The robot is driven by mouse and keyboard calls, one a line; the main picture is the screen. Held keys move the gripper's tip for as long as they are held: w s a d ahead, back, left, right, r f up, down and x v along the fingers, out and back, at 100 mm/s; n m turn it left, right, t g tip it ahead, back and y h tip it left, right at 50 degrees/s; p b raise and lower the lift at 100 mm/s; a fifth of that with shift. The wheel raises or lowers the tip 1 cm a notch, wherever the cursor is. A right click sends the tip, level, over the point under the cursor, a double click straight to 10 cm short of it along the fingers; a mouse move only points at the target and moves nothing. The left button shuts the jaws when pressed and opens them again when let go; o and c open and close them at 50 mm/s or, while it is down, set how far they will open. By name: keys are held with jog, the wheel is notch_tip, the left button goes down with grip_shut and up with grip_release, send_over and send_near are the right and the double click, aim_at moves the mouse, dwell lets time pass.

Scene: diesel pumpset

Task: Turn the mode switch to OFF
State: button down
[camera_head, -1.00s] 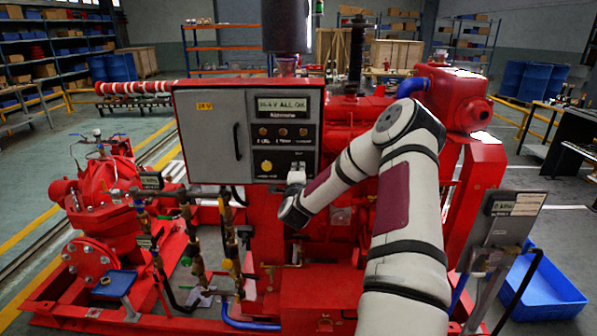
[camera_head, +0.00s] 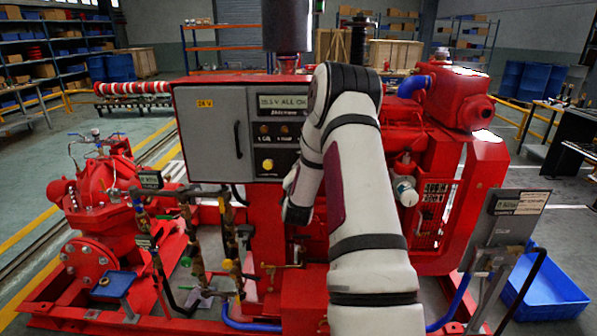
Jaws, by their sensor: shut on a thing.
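Lamps and a yellow round button (camera_head: 267,165) show below the display. The mode switch is at the panel's lower right, hidden behind my arm, so I cannot read its position. My gripper (camera_head: 290,181) is at the panel's lower right edge, shut on the mode switch; its fingertips are mostly covered by my own wrist and forearm.
The red engine (camera_head: 445,97) stands right of the panel and a red pump (camera_head: 100,205) to its left. Pipes and valves (camera_head: 190,235) are below the panel. A small grey stand panel (camera_head: 512,215) and a blue bin (camera_head: 545,287) are at the right. Floor at the left is clear.

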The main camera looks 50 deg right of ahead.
jog(key=shift+f+n+b, duration=0.1)
jog(key=shift+n+b, duration=1.55)
jog(key=shift+n, duration=1.85)
jog(key=c, duration=1.7)
grip_release()
jog(key=v, duration=1.2)
jog(key=shift+s, duration=0.1)
